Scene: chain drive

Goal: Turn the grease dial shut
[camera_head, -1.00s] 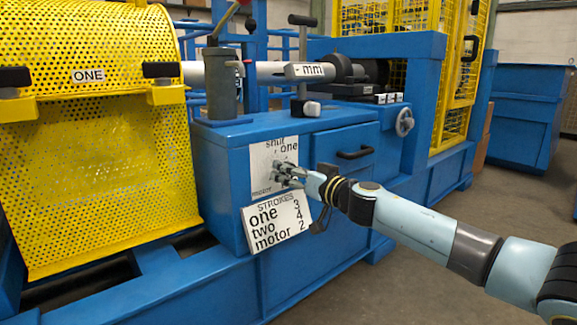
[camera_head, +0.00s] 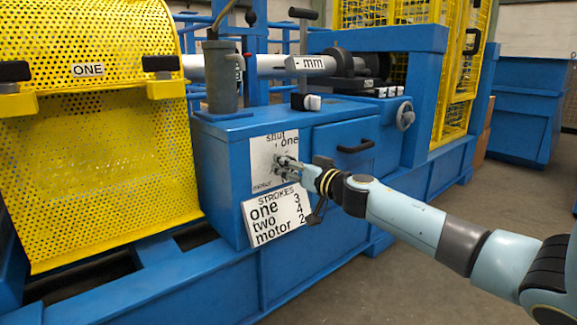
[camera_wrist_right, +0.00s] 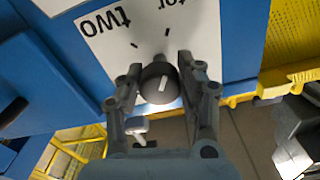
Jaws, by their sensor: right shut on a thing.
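The grease dial is a round dark knob (camera_wrist_right: 158,92) with a white pointer line on a white plate (camera_head: 262,158). In the head view the plate reads "shut" at the top, "one" at the upper right and "motor" at the lower left. The wrist view shows "two" and part of "motor" upside down. My right gripper (camera_head: 284,166) is at the plate, shut on the knob, with a finger on either side of it in the wrist view (camera_wrist_right: 160,78). Its fingers mostly hide the knob in the head view. My left gripper is not in view.
A white card (camera_head: 277,216) headed "STROKES" lists one 3, two 4, motor 2, just below the plate. A grey grease pump (camera_head: 221,80) stands on the blue cabinet (camera_head: 225,195). A drawer handle (camera_head: 355,146) is to the right. Yellow mesh guard (camera_head: 95,170) stands left.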

